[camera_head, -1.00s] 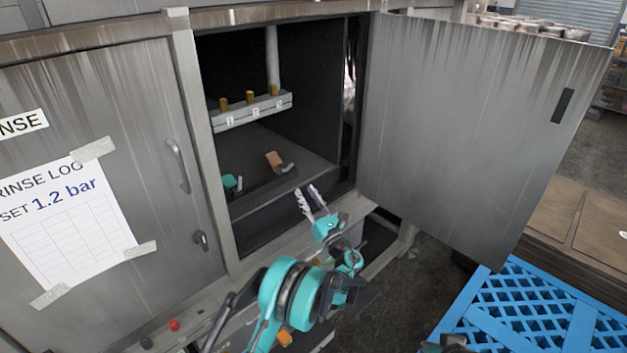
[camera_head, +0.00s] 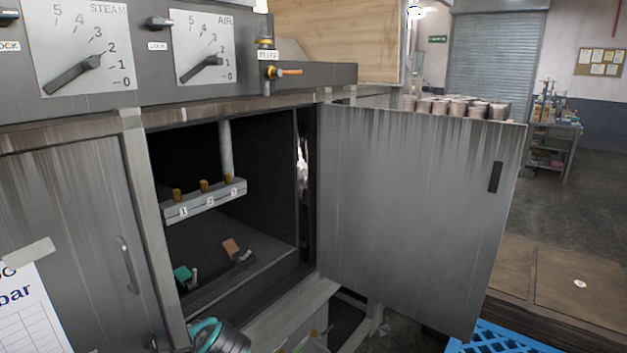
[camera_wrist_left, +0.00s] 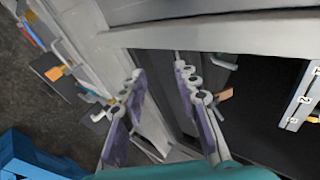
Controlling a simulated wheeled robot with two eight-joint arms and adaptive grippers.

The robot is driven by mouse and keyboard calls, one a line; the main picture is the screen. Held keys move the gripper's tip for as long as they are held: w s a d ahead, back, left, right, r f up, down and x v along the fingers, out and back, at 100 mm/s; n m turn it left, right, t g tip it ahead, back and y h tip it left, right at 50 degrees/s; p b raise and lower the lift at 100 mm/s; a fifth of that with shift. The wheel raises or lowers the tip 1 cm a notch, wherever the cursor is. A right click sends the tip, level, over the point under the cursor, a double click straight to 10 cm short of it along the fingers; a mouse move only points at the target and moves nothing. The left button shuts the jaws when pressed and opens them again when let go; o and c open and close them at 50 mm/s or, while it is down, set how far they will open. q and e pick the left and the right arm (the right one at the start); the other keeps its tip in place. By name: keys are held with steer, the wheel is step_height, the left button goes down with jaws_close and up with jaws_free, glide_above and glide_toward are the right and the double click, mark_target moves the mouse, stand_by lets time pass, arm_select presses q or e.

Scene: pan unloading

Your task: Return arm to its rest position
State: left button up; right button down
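My left arm (camera_head: 218,338) shows only as a teal and dark joint at the bottom edge of the head view, below the open cabinet. My right arm and gripper are not in view.
The open cabinet door (camera_head: 410,210) stands out to the right. Inside are a numbered rail (camera_head: 205,200), a teal block (camera_head: 182,274) and an orange-brown block (camera_head: 231,247). A blue pallet (camera_head: 490,338) lies at lower right. Gauges (camera_head: 205,48) are above.

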arm_select(q)
steer(key=s+d+f+n+h, duration=0.3)
steer(key=s+d+n, duration=0.1)
steer(key=s, duration=0.5)
steer(key=s+d+f+n+h, duration=0.3)
steer(key=s+d+n, duration=0.1)
steer(key=s, duration=0.5)
steer(key=shift+s+f+n+g, duration=0.25)
steer(key=shift+n+g, duration=0.15)
steer(key=shift+n, duration=0.5)
